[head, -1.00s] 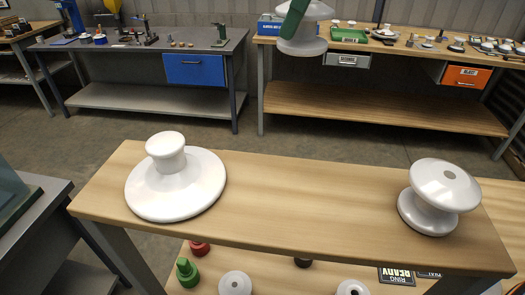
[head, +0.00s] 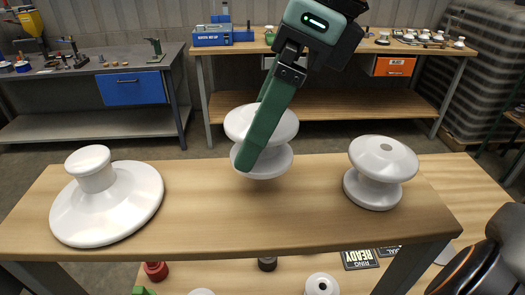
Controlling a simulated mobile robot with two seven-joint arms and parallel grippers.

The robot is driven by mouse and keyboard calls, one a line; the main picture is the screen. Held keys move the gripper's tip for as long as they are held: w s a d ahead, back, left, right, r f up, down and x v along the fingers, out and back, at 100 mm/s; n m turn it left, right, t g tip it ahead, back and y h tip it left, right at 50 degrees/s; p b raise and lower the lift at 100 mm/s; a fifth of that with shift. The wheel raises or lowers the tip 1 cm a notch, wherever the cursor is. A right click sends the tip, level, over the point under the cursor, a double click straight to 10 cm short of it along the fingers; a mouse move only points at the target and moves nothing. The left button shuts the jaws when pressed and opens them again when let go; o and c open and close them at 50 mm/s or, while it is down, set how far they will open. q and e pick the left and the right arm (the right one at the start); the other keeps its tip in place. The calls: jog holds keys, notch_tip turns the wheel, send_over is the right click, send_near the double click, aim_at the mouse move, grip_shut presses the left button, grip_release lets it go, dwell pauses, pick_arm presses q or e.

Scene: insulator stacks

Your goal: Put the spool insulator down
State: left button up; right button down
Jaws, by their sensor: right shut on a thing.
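A white spool insulator (head: 284,124), with two wide flanges and a narrow waist, is at the middle of the wooden bench top (head: 215,215). My right gripper (head: 252,150) reaches down from above and is shut on this spool; a green finger crosses its front and hides part of the waist. The spool looks nearly upright, at or just above the bench top; I cannot tell whether it touches. Another white spool insulator (head: 384,158) stands to the right. A wide white disc insulator with a knob (head: 108,205) stands on the left. My left gripper is out of view.
Bare wood separates the held spool from its neighbours on both sides. A lower shelf below the front edge holds a red piece (head: 156,271), white pieces and dark signs (head: 360,260). Behind stand a grey workbench (head: 90,72) and a wooden one (head: 225,62).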

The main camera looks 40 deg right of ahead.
aim_at(263, 151)
jog(key=shift+s+f, duration=0.25)
jog(key=shift+f, duration=1.6)
jog(key=shift+f+b, duration=0.1)
jog(key=shift+b, duration=0.2)
grip_release()
jog(key=shift+f, duration=0.1)
jog(key=shift+s+r, duration=0.1)
jog(key=shift+r, duration=0.3)
jog(key=p+v, duration=0.1)
jog(key=v, duration=1)
jog(key=shift+r, duration=0.25)
